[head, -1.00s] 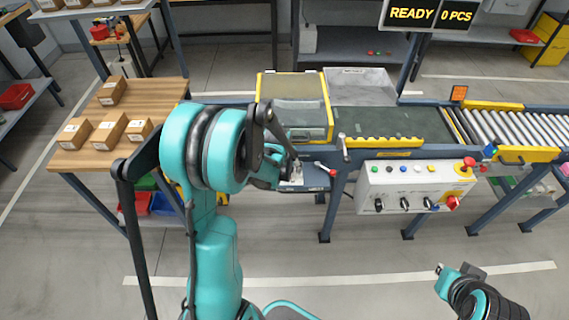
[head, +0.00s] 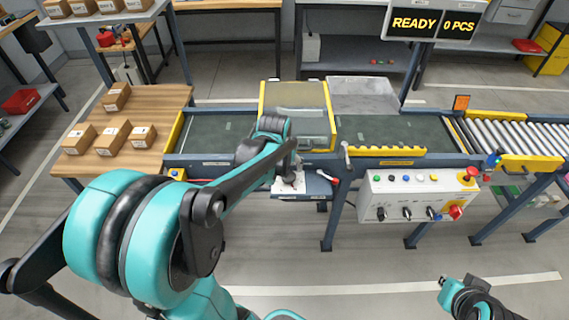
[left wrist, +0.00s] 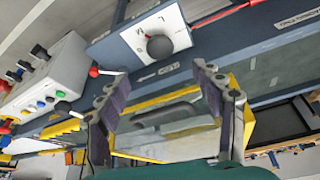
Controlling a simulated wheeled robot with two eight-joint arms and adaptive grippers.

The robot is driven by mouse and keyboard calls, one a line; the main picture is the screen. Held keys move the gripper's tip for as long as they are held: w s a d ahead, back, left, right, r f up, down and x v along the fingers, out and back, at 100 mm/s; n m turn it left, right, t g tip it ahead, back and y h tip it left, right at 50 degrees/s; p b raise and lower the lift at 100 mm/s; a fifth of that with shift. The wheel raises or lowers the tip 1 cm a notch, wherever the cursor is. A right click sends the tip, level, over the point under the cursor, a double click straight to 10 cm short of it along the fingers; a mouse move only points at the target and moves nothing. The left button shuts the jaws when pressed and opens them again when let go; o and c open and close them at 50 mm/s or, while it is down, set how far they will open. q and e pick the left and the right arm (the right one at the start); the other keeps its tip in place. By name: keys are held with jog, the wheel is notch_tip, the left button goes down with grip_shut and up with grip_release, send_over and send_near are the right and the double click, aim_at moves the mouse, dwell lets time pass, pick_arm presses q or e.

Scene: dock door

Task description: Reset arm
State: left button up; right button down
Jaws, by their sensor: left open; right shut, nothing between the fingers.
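My left arm reaches in from the left in the head view. Its gripper is mostly hidden behind the arm there, near a white dial plate (head: 290,187). In the left wrist view my left gripper (left wrist: 160,78) is open, with nothing between its fingers. Beyond the fingers are the yellow-framed clear cover (head: 297,98) and its grey handle (left wrist: 168,116). The dial plate's black knob (left wrist: 159,46) and a red-tipped lever (head: 327,177) lie near this gripper. My right gripper (head: 443,283) is shut and empty, low at the right over the floor.
A white control box (head: 415,195) with buttons and a red emergency knob hangs below the conveyor (head: 395,130). A wooden table (head: 150,105) with several cartons stands left. A sign reads READY, 0 PCS (head: 432,22). The floor in front is clear.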

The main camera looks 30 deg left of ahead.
dwell(0.3)
pick_arm(q)
jog(key=s+d+r+m+t+h, duration=0.1)
jog(key=s+d+r+m+t, duration=0.2)
jog(key=s+d, duration=1.1)
jog(key=shift+r, duration=0.95)
jog(key=shift+s, duration=0.1)
